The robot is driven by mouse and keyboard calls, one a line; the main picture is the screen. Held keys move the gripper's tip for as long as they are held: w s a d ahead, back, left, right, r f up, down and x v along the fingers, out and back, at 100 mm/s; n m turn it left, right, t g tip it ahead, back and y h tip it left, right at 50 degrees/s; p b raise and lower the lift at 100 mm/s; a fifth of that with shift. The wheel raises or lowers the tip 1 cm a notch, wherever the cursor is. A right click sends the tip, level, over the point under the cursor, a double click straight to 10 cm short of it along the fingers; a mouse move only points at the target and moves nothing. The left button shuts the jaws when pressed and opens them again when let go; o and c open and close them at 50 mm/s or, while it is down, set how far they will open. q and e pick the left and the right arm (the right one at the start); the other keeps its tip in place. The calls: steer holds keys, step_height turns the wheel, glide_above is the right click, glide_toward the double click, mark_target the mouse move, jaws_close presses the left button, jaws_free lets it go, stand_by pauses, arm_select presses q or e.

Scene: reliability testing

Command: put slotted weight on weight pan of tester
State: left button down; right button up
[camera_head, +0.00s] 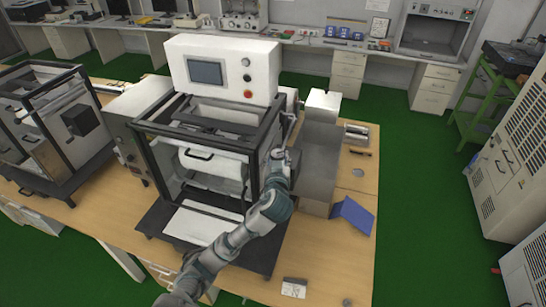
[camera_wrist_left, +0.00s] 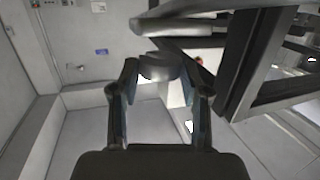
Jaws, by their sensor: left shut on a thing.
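The tester (camera_head: 225,62) is a white and dark-framed machine with a screen panel, in the middle of the head view. My left gripper (camera_head: 279,158) is at the right side of its frame. In the left wrist view, my left gripper (camera_wrist_left: 164,76) is shut on a grey rounded thing, which seems to be the slotted weight (camera_wrist_left: 158,70). In the head view, the held thing is too small to make out. My right gripper is not in view.
A grey box-like unit (camera_head: 318,160) stands close to the right of my left gripper. A blue object (camera_head: 353,214) lies on the wooden table (camera_head: 330,255). A second framed machine (camera_head: 50,125) stands at the left. The table's front right is mostly clear.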

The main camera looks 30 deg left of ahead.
arm_select(q)
steer(key=shift+d+r, duration=0.15)
steer(key=shift+d, duration=0.25)
steer(key=c, duration=1)
jaws_free()
steer(key=o, duration=0.4)
steer(key=shift+a, duration=0.25)
steer(key=shift+o, duration=0.7)
steer(key=shift+a, duration=0.35)
steer(key=shift+a+f, duration=0.3)
steer(key=shift+a, duration=0.3)
steer(key=shift+d, duration=0.1)
steer(key=shift+d+r, duration=0.1)
steer(key=shift+d, duration=0.75)
steer(key=shift+s+d+r, duration=0.1)
steer(key=shift+s+d, duration=0.1)
steer(key=shift+s, duration=0.05)
steer(key=v, duration=1.1)
steer(key=shift+d, duration=0.3)
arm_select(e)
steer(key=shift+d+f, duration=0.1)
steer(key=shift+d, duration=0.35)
